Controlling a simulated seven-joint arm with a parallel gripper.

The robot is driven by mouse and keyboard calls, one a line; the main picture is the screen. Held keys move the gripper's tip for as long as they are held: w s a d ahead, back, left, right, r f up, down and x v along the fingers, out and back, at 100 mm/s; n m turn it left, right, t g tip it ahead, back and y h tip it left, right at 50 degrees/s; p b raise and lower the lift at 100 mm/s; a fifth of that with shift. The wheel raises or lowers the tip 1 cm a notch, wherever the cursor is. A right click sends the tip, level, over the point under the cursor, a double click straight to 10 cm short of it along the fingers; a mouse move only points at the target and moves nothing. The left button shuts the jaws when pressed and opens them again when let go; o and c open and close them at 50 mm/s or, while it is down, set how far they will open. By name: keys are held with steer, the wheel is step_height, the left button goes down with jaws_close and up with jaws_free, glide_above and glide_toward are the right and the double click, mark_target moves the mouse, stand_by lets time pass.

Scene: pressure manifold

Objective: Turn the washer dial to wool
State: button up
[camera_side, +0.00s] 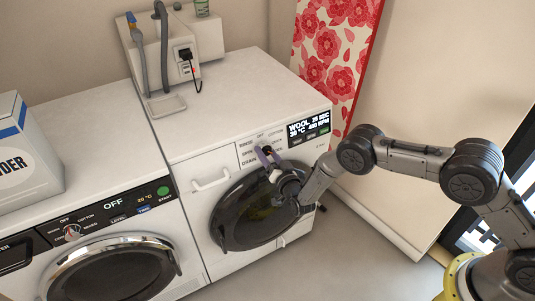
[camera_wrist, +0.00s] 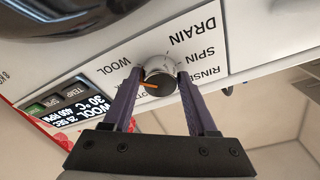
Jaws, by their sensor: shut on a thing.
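The washer dial (camera_wrist: 160,66) is a round silver knob on the right-hand washer's panel, with labels around it including WOOL, SPIN, DRAIN and RINSE. My gripper (camera_wrist: 160,77) has its two purple fingers on either side of the dial, shut on it. In the wrist view, the dial's orange mark lies toward the left, the side with the WOOL label. In the side view, my gripper (camera_side: 268,157) reaches the panel from the front and mostly hides the dial. The washer's display (camera_side: 309,128) reads WOOL, 25 SEC, 30 °C and 400 RPM.
A second washer (camera_side: 110,220) stands at the left, its display showing OFF. The right washer's dark round door (camera_side: 235,222) is below my gripper. A powder box (camera_side: 25,155) stands on the left machine. A red floral board (camera_side: 335,50) stands behind the right washer.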

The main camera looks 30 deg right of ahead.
steer(key=shift+m+h, duration=0.3)
steer(key=shift+m, duration=0.3)
steer(key=o, duration=1.4)
steer(key=shift+c, duration=0.2)
steer(key=shift+s, duration=0.1)
steer(key=s+a, duration=0.1)
steer(key=s, duration=1.2)
steer(key=shift+s+a+r, duration=0.15)
steer(key=shift+s, duration=0.15)
